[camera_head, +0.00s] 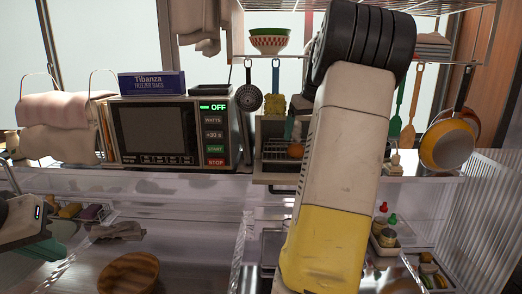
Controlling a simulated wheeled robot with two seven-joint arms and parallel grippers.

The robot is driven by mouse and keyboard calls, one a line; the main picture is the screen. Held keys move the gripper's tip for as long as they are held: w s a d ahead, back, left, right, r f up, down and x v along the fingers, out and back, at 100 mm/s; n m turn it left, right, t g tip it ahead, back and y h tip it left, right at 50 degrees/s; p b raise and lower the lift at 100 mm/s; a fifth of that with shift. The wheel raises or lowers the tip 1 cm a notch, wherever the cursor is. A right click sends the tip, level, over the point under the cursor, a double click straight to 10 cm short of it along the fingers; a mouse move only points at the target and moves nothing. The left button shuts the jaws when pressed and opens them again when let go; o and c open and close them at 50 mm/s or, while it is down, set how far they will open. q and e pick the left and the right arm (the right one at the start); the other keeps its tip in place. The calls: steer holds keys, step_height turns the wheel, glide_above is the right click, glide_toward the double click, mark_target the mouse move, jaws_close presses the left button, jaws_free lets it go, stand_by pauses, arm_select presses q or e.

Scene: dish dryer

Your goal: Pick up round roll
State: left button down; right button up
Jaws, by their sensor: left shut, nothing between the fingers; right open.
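A small orange-brown round thing (296,151) sits on the dark rack to the right of the microwave, partly behind my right arm. It may be the round roll; I cannot tell for sure. My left gripper (42,247) is at the left edge, partly cut off, shut and holding nothing. It is low and well away from that round thing. A large white and yellow link of my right arm stands across the middle of the view.
A microwave (155,134) carries a blue freezer-bag box (152,84). A wooden bowl (128,272) is at lower left, with a small basket (83,212) behind it. Utensils and a pan (447,145) hang at right. A clear ribbed panel (480,220) stands at right.

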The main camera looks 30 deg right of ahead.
mark_target(297, 144)
steer(key=x, duration=0.7)
steer(key=shift+w+a, duration=0.1)
steer(key=c, duration=1.4)
